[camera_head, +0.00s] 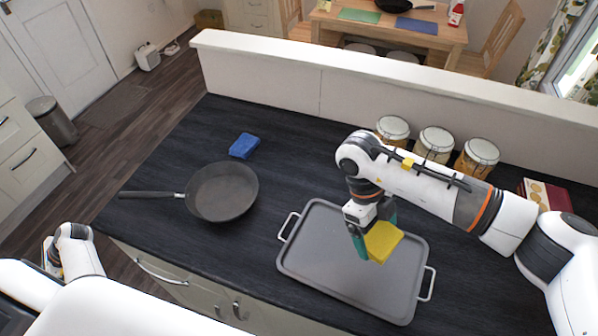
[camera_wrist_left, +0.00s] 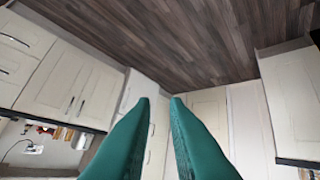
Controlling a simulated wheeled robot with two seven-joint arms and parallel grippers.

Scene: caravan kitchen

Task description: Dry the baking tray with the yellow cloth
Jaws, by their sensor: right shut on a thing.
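The grey baking tray (camera_head: 330,272) with two light handles lies flat on the dark counter. My right gripper (camera_head: 374,240) is over the tray, pointing down, and is shut on the yellow cloth (camera_head: 384,241), a folded square. The cloth is over the tray's right half; I cannot tell whether it touches the surface. The gripper hides part of the tray. My left gripper's two green fingers (camera_wrist_left: 163,98) show in the left wrist view with a gap between them and nothing held, facing the floor and cabinets.
A frying pan (camera_head: 222,191) sits left of the tray, its handle pointing left. A blue sponge (camera_head: 244,146) lies behind it. Several jars (camera_head: 434,145) stand at the back right by the white ledge (camera_head: 390,87). The counter between pan and jars is clear.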

